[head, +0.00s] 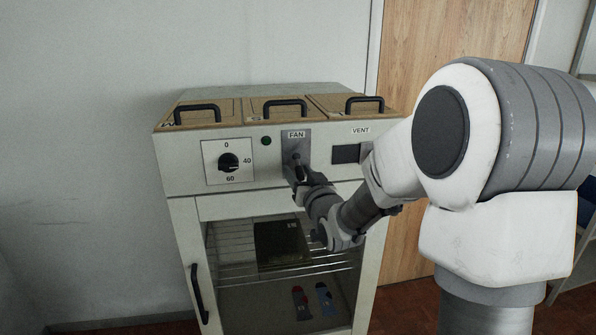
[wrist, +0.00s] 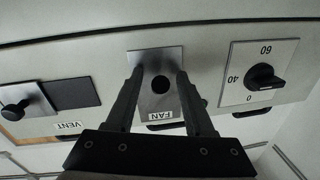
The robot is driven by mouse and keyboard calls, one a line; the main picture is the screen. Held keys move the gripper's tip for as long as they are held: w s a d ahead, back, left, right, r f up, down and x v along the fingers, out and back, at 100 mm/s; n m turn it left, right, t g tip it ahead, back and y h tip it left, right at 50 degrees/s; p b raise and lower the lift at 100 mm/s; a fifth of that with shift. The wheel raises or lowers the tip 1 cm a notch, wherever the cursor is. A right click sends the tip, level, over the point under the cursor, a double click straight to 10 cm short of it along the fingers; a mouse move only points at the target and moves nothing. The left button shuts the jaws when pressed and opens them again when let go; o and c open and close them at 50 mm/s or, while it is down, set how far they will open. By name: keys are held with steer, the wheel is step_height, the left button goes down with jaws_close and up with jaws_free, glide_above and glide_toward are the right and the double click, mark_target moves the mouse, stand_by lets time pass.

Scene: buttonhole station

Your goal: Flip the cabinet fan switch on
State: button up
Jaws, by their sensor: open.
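The fan switch plate (head: 289,147), grey and labelled FAN, is on the cabinet's front panel between the dial and the vent control. My gripper (head: 297,172) is in front of it and hides its lower part. In the wrist view, which is upside down, the plate (wrist: 146,54) shows with a dark round switch knob (wrist: 161,85). The two fingers of my gripper (wrist: 159,73) are apart, one on each side of the knob, with nothing between them gripped. I cannot tell whether they touch the plate. The switch's tilt is unclear.
A dial (head: 228,162) and a small dark green lamp (head: 266,141) are left of the switch. The vent slider (head: 346,153) is close on the right. Black handles (head: 278,107) top the cabinet. A glass door with a handle (head: 199,294) is below.

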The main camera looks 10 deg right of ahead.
jaws_close()
stand_by(1.4)
